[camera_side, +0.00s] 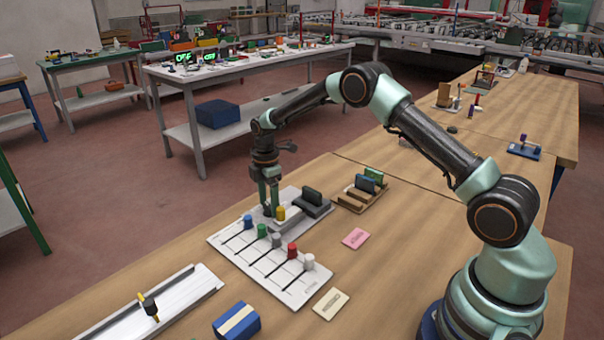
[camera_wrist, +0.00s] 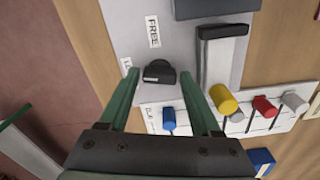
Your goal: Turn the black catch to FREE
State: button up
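The black catch (camera_wrist: 160,72) sits on a light grey plate (camera_wrist: 170,45) in the wrist view. A FREE label (camera_wrist: 152,30) lies above it, and a second, partly covered label (camera_wrist: 126,65) lies to its left. My gripper (camera_wrist: 159,75) is open, one green finger on each side of the catch, with gaps visible between. I cannot tell whether the fingertips are low enough to touch it. In the side view my gripper (camera_side: 270,207) points straight down over the plate's far end, and the catch is hidden there behind or between the fingers.
The yellow knob (camera_side: 281,213) stands just beside my fingers. Several coloured knobs stand on the slotted white panel (camera_side: 285,284). A dark upright handle (camera_side: 312,196) and a wooden rack (camera_side: 352,203) stand to the right. A pink card (camera_side: 355,238) lies on the bench.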

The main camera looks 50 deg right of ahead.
grip_shut()
jog(key=shift+m, duration=0.3)
jog(key=m, duration=0.3)
jog(key=shift+m, duration=0.3)
jog(key=m, duration=0.3)
jog(key=shift+m, duration=0.3)
jog(key=m, duration=0.3)
jog(key=shift+r+m, duration=0.1)
jog(key=shift+m, duration=2)
